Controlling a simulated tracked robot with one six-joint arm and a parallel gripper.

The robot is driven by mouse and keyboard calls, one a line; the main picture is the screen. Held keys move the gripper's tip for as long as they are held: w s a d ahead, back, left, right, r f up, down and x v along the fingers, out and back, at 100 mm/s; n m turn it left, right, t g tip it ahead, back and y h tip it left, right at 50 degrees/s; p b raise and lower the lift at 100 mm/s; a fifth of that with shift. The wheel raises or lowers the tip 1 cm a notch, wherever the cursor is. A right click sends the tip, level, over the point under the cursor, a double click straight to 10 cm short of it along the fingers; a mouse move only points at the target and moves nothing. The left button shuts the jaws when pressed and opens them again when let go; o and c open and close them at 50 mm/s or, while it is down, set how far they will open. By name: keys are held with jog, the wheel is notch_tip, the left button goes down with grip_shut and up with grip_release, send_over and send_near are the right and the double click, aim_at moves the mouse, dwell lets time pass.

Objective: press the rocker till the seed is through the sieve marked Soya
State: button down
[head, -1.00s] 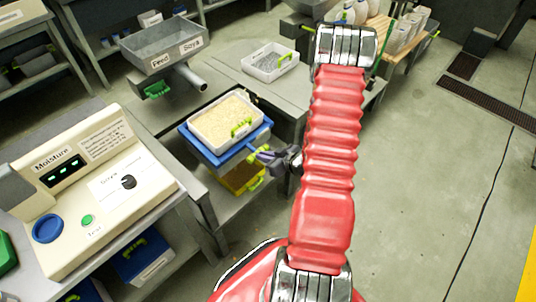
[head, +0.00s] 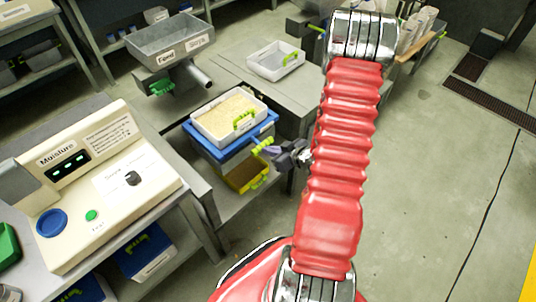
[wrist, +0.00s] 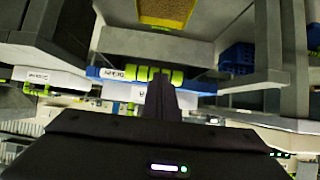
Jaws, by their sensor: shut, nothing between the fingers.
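A white tray of pale seed (head: 229,118) sits on a blue sieve frame (head: 215,152) on the low bench. A green grip (head: 262,146) sticks out at the right of the frame; I take it for the rocker's handle. My gripper (head: 277,155) is shut and empty, just right of that grip. In the wrist view my closed dark fingers (wrist: 162,98) stand in front of the green grip (wrist: 143,74). Whether they touch it I cannot tell. The sieve's own marking is not readable. A yellow bin (head: 246,184) with brown contents stands below.
A white tray (head: 275,61) sits on the bench. The Moisture console (head: 100,170) is at the left. Open floor lies to the right.

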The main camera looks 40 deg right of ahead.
jog(key=f+v, duration=0.1)
jog(key=v, duration=0.9)
jog(key=shift+s+d, duration=0.2)
jog(key=shift+s, duration=0.1)
jog(key=shift+w+r, duration=0.1)
dwell(2.1)
jog(key=w+d+r+g+h, duration=0.2)
jog(key=w+r+h, duration=0.25)
jog(key=r, duration=0.35)
jog(key=w+a+r+m+g+h, duration=0.15)
jog(key=a+r, duration=0.35)
jog(key=r, duration=0.5)
jog(key=s+a+r+y, duration=0.1)
jog(key=s+a+r, duration=0.2)
jog(key=a, duration=0.5)
jog(key=s+a+r+g+y, duration=0.1)
jog(key=s+a+r+y, duration=0.1)
jog(key=s+a+r, duration=0.2)
jog(key=s+a+r+g+y, duration=0.1)
jog(key=s+a+r, duration=0.2)
jog(key=a, duration=0.9)
jog(key=s, duration=0.3)
jog(key=shift+s+a+r+y, duration=0.2)
jog(key=shift+r+y, duration=0.2)
